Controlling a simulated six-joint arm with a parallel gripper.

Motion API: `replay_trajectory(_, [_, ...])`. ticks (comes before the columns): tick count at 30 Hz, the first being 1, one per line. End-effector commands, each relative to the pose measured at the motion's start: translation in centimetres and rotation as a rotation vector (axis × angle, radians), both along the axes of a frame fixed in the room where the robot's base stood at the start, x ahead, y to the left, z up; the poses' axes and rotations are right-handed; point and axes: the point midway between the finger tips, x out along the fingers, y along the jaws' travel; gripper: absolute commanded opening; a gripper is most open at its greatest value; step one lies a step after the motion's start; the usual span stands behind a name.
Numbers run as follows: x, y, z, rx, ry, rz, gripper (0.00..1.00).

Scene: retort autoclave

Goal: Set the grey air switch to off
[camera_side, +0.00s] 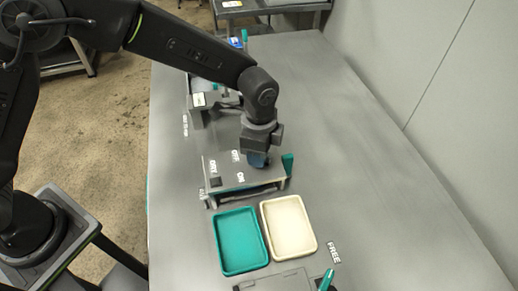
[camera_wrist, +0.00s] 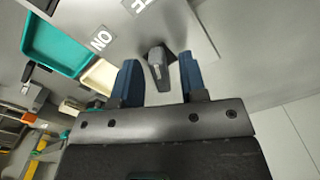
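The grey air switch (camera_wrist: 157,57) is a small lever on a grey panel (camera_wrist: 190,22) in the wrist view. An ON label (camera_wrist: 102,39) and a second, cut-off label (camera_wrist: 137,4) lie beside it. My gripper (camera_wrist: 158,68) has two blue fingers, open, one on each side of the lever, with gaps visible. In the side view my gripper (camera_side: 258,160) points down at the right part of the panel (camera_side: 216,192), near the OFF label (camera_side: 236,156) and ON label (camera_side: 240,177). There it hides the switch. I cannot tell which way the lever is set.
A teal tray (camera_side: 240,241) and a cream tray (camera_side: 289,229) lie in front of the panel. Another fixture (camera_side: 198,100) is behind. The table's right side is clear up to the wall.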

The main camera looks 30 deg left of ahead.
Motion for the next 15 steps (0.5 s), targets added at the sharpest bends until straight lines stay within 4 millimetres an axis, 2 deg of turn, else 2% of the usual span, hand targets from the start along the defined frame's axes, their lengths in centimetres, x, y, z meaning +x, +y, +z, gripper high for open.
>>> replay_trajectory(9, [0.0,0.0,0.2,0.000,0.001,0.002,0.41])
replay_trajectory(11, [0.0,0.0,0.7,-0.001,0.000,0.002,0.41])
replay_trajectory(15, [0.0,0.0,2.9,-0.002,-0.004,0.002,0.41])
